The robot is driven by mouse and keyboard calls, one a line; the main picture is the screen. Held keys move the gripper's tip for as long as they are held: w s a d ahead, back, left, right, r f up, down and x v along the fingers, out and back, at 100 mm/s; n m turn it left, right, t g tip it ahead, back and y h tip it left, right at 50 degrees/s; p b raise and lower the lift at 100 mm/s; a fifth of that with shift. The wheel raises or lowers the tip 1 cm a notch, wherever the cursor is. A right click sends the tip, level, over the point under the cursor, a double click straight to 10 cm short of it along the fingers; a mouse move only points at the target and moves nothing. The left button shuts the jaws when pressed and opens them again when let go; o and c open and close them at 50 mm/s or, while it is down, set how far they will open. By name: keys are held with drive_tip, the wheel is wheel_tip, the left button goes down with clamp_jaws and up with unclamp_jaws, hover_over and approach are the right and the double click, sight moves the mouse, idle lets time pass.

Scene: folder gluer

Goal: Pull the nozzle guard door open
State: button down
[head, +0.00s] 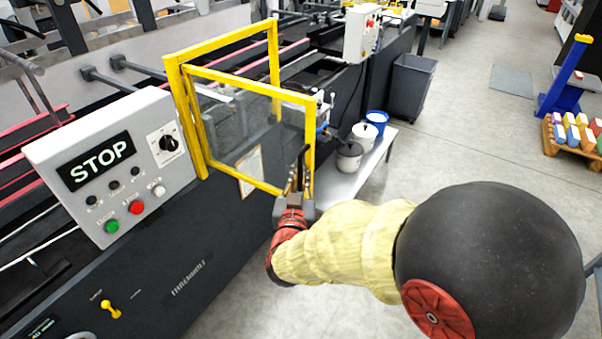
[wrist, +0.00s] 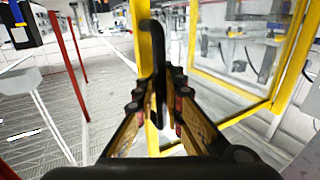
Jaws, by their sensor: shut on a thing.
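The nozzle guard door (head: 250,86) is a yellow frame with a clear pane, standing ajar, swung out from the yellow fixed frame (head: 222,40) on the machine. Its black handle (head: 302,165) is on the free edge at the right. My gripper (head: 294,196) is at the lower end of that handle. In the wrist view my gripper's fingers (wrist: 158,100) are closed around the black handle (wrist: 153,50), beside the door's yellow edge post (wrist: 143,30). The part of the handle between the fingers is partly hidden.
A grey control box (head: 110,165) with a STOP display stands left of the door. A low table (head: 350,185) with several tubs is behind the door's free edge, with a dark bin (head: 408,85) beyond. Open floor (head: 480,150) lies to the right.

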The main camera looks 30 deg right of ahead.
drive_tip(key=shift+s+a, duration=0.15)
drive_tip(key=shift+a, duration=0.05)
drive_tip(key=c, duration=2)
unclamp_jaws()
drive_tip(key=v, duration=1.2)
